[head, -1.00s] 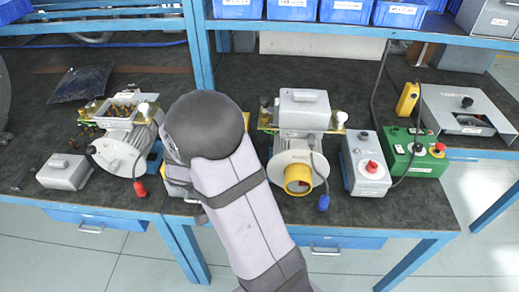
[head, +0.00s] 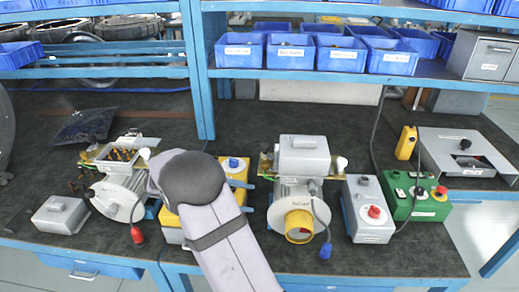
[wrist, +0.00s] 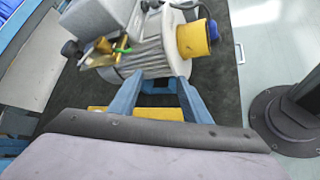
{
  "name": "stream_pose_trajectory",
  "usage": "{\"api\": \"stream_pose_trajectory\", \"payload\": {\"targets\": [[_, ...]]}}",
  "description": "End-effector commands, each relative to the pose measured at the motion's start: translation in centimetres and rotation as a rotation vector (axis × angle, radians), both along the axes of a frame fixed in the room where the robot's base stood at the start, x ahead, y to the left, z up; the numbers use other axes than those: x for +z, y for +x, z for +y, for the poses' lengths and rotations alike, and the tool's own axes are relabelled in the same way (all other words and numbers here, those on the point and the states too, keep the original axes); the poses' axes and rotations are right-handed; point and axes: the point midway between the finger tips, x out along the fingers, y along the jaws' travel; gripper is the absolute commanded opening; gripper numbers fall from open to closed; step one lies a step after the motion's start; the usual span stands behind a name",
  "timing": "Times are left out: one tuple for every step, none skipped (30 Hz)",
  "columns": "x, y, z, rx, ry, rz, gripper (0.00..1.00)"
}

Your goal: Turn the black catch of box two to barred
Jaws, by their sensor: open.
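I cannot tell which unit is box two, and I make out no lettering that names it. A grey lidded box (head: 303,155) sits on top of the right-hand motor (head: 299,200); it also shows in the wrist view (wrist: 100,17). Dark knobs (wrist: 103,45) stand beside it, but I cannot tell whether one is the black catch. A black knob (head: 466,143) also stands on the grey flat-topped unit at the right. My gripper (wrist: 158,80) is open and empty, its blue fingers pointing at the lower side of the motor; I see no contact.
A yellow box with a blue button (head: 233,164) stands left of the motor, partly behind my arm. A grey box with a red button (head: 372,212) and a green control box (head: 418,197) stand to its right. Another motor (head: 120,197) is at left. Blue bins (head: 240,50) line the shelf.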

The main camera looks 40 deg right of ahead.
Motion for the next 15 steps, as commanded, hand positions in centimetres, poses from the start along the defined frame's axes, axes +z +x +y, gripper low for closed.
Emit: {"api": "stream_pose_trajectory", "payload": {"targets": [[0.4,1.4,-0.9,0.057,-0.027,0.09,0.44],[0.9,2.1,-1.4,0.091,-0.045,0.148,0.44],[1.5,3.0,-2.0,0.131,-0.067,0.224,0.44],[2.0,3.7,-2.4,0.157,-0.084,0.28,0.44],[2.5,4.3,-2.7,0.181,-0.099,0.335,0.44],[3.1,5.0,-3.2,0.208,-0.118,0.404,0.44],[3.5,5.5,-3.4,0.222,-0.131,0.451,0.44],[3.9,5.9,-3.7,0.237,-0.142,0.497,0.44],[4.4,6.4,-4.0,0.252,-0.157,0.556,0.44],[4.8,6.7,-4.1,0.26,-0.167,0.597,0.44],[5.1,7.0,-4.3,0.268,-0.174,0.635,0.44],[5.5,7.5,-4.5,0.271,-0.194,0.678,0.44],[5.7,7.8,-4.7,0.268,-0.218,0.7,0.44],[6.1,8.1,-4.9,0.263,-0.238,0.721,0.44],[6.4,8.5,-5.0,0.258,-0.261,0.745,0.44]]}}
